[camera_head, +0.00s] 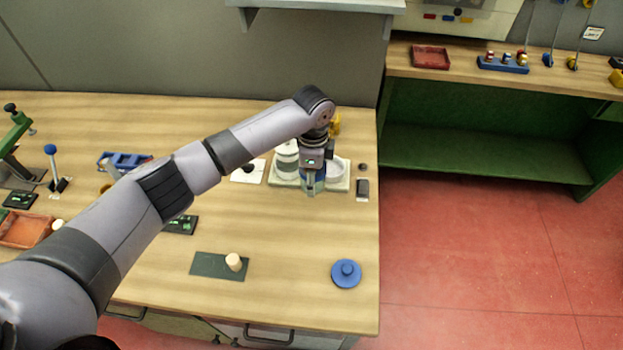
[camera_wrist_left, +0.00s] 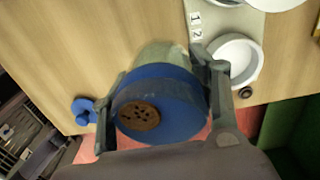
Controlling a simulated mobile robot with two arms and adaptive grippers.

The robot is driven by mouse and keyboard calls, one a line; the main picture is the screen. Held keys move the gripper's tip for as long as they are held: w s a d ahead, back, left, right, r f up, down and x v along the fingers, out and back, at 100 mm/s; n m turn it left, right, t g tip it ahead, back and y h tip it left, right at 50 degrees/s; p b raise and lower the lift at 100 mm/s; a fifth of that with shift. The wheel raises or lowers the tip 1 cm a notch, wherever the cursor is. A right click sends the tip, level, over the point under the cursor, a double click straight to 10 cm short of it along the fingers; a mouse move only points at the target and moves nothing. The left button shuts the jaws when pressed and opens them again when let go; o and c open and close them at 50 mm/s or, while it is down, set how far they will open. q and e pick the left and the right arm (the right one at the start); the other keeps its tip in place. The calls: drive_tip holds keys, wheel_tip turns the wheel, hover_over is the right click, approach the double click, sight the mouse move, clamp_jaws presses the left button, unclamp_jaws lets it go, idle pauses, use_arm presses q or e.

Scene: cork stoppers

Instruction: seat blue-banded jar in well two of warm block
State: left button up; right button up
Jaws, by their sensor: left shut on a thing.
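My left gripper (camera_head: 312,185) is shut on the blue-banded jar; it also shows in the wrist view (camera_wrist_left: 160,95). The jar (camera_wrist_left: 165,75) has a broad blue band, a pale body and a brown, holed disc in its top. In the head view it is mostly hidden by my gripper. The warm block (camera_head: 343,186) is pale and lies behind and beside the gripper. In the wrist view the block (camera_wrist_left: 252,22) carries labels 1 and 2, and a white round well (camera_wrist_left: 235,62) near the 2 looks empty. The jar appears beside this well, not in it.
A blue knobbed lid (camera_head: 346,274) lies at the table's front right. A cork stopper (camera_head: 234,262) stands on a dark green mat (camera_head: 208,264). A white jar (camera_head: 287,160) stands at the block's left. A small dark device (camera_head: 362,188) lies right of the block, near the table edge.

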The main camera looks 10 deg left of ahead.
use_arm(q)
drive_tip(key=shift+w+d+b, duration=0.35)
drive_tip(key=shift+w+b, duration=0.45)
drive_tip(key=shift+w+d+b, duration=0.3)
drive_tip(key=shift+w+b, duration=0.5)
drive_tip(key=shift+w+d+b, duration=0.3)
drive_tip(key=shift+w+b, duration=0.45)
drive_tip(key=shift+b, duration=0.2)
drive_tip(key=shift+w+d+b, duration=0.3)
drive_tip(key=shift+w+b, duration=0.4)
drive_tip(key=shift+b, duration=0.25)
drive_tip(key=shift+w+d+b, duration=0.25)
drive_tip(key=shift+w+b, duration=0.4)
drive_tip(key=shift+b, duration=0.45)
drive_tip(key=shift+w+d+b, duration=0.25)
drive_tip(key=shift+w+b, duration=0.4)
drive_tip(key=shift+b, duration=0.45)
idle(0.4)
drive_tip(key=shift+w+d+b, duration=0.3)
drive_tip(key=shift+w+b, duration=0.3)
drive_tip(key=shift+b, duration=1.2)
